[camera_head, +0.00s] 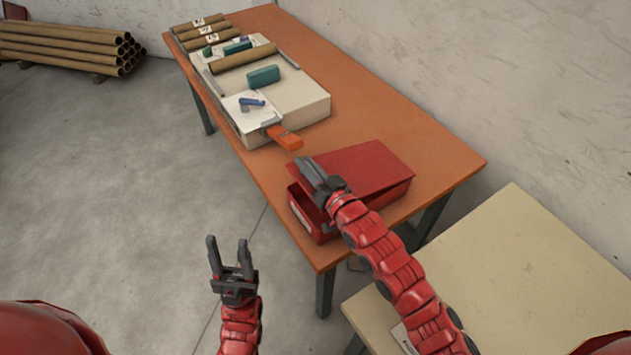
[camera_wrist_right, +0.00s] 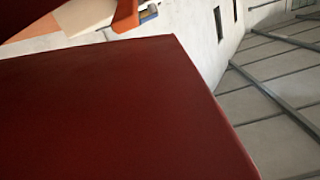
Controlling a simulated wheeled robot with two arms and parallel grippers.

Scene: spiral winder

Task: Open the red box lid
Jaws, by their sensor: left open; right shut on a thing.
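The red box (camera_head: 308,215) stands on the near end of the orange table. Its flat red lid (camera_head: 368,165) appears tilted, raised on the side by my right gripper, with a dark gap above the box wall. My right gripper (camera_head: 309,170) is shut on the lid at its left edge; its arm hides part of the box and lid. In the right wrist view, the lid (camera_wrist_right: 120,110) fills most of the picture and the fingertips do not show. My left gripper (camera_head: 229,254) is open and empty, over the floor left of the table.
The orange table (camera_head: 420,130) carries a pale winding machine (camera_head: 300,100) with an orange part (camera_head: 285,137) beyond the box. Brown tubes (camera_head: 205,32) lie at its far end. A beige table (camera_head: 520,260) stands at the right.

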